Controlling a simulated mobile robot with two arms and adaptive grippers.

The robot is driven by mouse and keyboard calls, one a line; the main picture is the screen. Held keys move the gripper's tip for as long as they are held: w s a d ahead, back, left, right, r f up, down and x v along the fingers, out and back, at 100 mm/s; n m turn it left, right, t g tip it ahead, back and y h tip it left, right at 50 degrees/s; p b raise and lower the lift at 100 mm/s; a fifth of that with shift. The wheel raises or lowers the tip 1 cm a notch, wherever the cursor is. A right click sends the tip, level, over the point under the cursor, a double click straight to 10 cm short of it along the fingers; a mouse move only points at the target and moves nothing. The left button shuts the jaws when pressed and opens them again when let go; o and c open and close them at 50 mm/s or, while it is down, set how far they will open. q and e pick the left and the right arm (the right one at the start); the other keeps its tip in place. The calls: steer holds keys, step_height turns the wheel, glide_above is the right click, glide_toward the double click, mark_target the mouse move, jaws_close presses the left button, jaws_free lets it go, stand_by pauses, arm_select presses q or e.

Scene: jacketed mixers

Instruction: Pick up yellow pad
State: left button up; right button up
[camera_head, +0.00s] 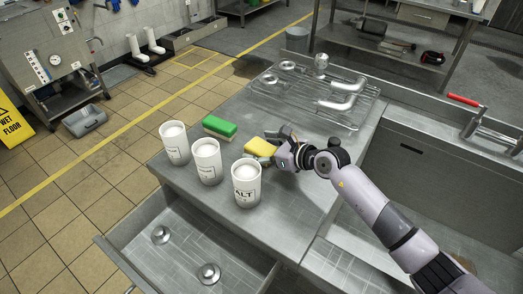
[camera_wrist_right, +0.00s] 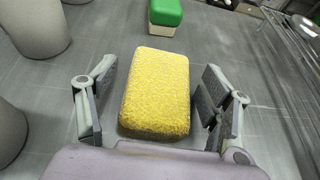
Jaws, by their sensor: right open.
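The yellow pad (camera_head: 260,147) lies on the steel counter in the head view, to the right of the green pad. In the right wrist view the yellow pad (camera_wrist_right: 155,92) sits between the fingers, with a gap on each side. My right gripper (camera_head: 275,149) comes in from the right and is open around the pad. In the right wrist view the open fingers (camera_wrist_right: 153,100) stand left and right of the pad's near half. My left gripper is not in view.
Three white tubs (camera_head: 207,161) stand left and in front of the pad. A green brush-like pad (camera_head: 219,127) lies beyond it, also seen in the right wrist view (camera_wrist_right: 166,14). A wire rack (camera_head: 318,95) with steel pipe parts is at the back. A sink (camera_head: 445,170) is at right.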

steer(key=shift+c, duration=0.5)
steer(key=c, duration=1.1)
steer(key=shift+c, duration=0.2)
steer(key=shift+r, duration=0.15)
